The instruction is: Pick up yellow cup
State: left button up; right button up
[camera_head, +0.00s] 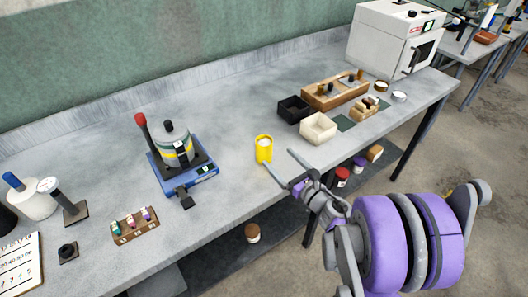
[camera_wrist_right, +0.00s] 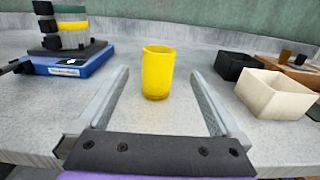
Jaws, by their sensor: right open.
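The yellow cup (camera_head: 264,149) stands upright on the grey workbench, near its front edge, with something pale inside. In the right wrist view the yellow cup (camera_wrist_right: 157,73) is ahead, centred between the fingers and a little beyond their tips. My right gripper (camera_head: 284,163) is open and empty just in front of the cup, to its lower right in the head view. Its two fingers also show in the right wrist view (camera_wrist_right: 158,85), spread wide apart. My left gripper is not in view.
A blue device with a pot (camera_head: 175,145) stands left of the cup. A cream box (camera_head: 318,128) and a black box (camera_head: 293,109) stand to its right, near a wooden rack (camera_head: 335,91). A small vial rack (camera_head: 135,226) lies front left. The bench around the cup is clear.

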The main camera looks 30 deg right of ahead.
aim_at(269, 148)
jog(key=w, duration=0.3)
jog(key=shift+w+a, duration=0.2)
jog(key=shift+w, duration=0.2)
jog(key=shift+w+a+r+p, duration=0.1)
jog(key=shift+w+r+p, duration=0.1)
jog(key=shift+w+p, duration=0.3)
jog(key=w, duration=0.4)
jog(key=shift+w+a, duration=0.15)
jog(key=shift+a, duration=0.05)
jog(key=shift+r, duration=0.1)
jog(key=shift+c, duration=1.3)
grip_shut()
